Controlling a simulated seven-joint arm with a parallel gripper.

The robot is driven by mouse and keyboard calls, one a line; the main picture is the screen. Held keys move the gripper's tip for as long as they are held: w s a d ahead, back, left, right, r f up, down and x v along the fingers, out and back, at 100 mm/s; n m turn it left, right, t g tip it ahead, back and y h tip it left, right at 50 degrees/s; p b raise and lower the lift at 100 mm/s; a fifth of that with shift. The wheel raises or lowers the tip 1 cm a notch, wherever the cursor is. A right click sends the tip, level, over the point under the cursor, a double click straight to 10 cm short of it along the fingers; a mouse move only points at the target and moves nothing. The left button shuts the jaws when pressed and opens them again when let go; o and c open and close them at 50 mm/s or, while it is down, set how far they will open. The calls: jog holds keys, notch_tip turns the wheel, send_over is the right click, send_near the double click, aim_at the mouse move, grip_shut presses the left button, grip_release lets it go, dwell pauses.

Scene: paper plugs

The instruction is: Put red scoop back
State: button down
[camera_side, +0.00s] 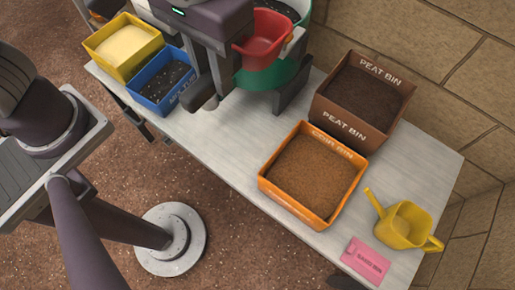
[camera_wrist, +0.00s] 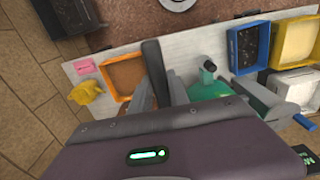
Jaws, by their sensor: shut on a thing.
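The red scoop (camera_side: 264,39) shows at the top of the side view, held up close under the hand, in front of the green tub (camera_side: 285,72). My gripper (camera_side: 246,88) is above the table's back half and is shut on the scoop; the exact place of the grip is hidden. In the wrist view I cannot make out the scoop; the green tub (camera_wrist: 205,90) shows beyond the grey finger parts.
A yellow bin (camera_side: 123,46) and a blue bin (camera_side: 163,80) stand left. The white table (camera_side: 235,155) is clear left of the coir bin.

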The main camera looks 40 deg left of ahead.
notch_tip(320, 180, down, 40)
jog(key=shift+f, duration=0.1)
jog(key=c, duration=1.3)
grip_release()
jog(key=shift+o, duration=0.2)
